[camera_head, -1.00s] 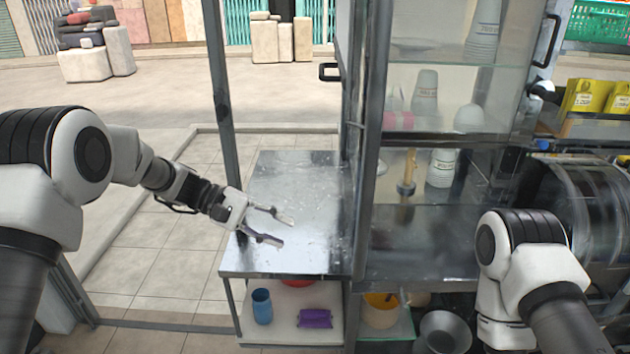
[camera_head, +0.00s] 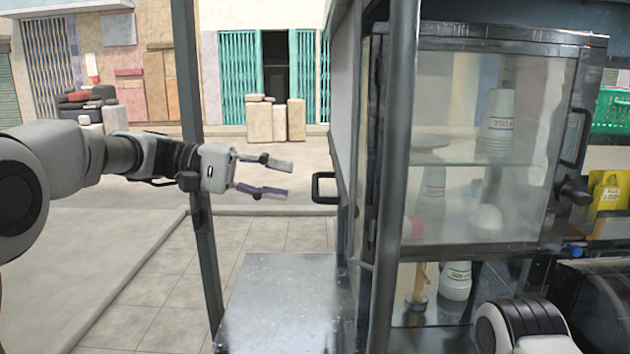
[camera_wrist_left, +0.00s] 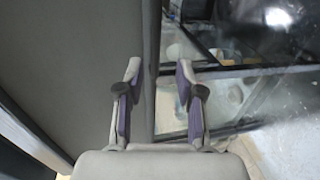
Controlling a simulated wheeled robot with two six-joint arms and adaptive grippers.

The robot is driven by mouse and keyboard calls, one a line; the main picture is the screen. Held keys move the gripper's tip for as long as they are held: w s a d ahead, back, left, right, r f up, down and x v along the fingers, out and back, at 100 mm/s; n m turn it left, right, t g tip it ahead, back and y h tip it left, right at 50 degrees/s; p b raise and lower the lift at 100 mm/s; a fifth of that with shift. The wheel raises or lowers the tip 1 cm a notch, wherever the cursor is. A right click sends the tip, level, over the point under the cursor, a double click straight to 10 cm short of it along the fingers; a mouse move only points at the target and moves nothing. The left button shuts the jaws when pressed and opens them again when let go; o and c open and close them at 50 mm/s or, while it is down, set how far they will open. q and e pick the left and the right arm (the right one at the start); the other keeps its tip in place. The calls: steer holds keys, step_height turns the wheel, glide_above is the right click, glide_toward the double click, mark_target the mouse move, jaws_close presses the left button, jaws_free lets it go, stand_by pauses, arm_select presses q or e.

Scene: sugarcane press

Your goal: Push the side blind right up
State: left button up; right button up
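The cart's side carries a light grey panel (camera_head: 345,100), seen nearly edge-on, which looks like the side blind; I cannot tell for sure. A black handle (camera_head: 324,188) sticks out to its left at the panel's lower part. My left gripper (camera_head: 287,179) is open and empty, left of the handle and at about its height in the picture, with a gap between. In the left wrist view, my left gripper's fingers (camera_wrist_left: 158,72) are apart with nothing between them, and a grey flat panel (camera_wrist_left: 75,60) fills the left. My right gripper is out of view.
A metal tabletop (camera_head: 285,310) lies below the left gripper. A thin grey post (camera_head: 195,110) stands behind the left wrist, and a thicker post (camera_head: 395,180) stands before the glass cabinet (camera_head: 490,150) with cups. Open paving lies behind.

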mark_target(315, 185)
arm_select(q)
steer(key=p+x, duration=0.1)
steer(key=x, duration=0.2)
steer(key=s+x, duration=0.1)
steer(key=x, duration=0.3)
steer(key=shift+s+r+p, duration=0.15)
steer(key=shift+r+p, duration=0.1)
steer(key=shift+p, duration=0.15)
steer(key=shift+w+f, duration=0.1)
steer(key=shift+w, duration=0.1)
steer(key=shift+s+a+r, duration=0.1)
steer(key=shift+s+r, duration=0.15)
steer(key=shift+s, duration=0.2)
steer(key=shift+c, duration=1.1)
steer(key=shift+s, duration=0.15)
jaws_close()
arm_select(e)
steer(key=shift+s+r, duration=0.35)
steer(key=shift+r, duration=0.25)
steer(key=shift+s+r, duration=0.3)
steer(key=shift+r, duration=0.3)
arm_select(q)
steer(key=shift+r, duration=0.1)
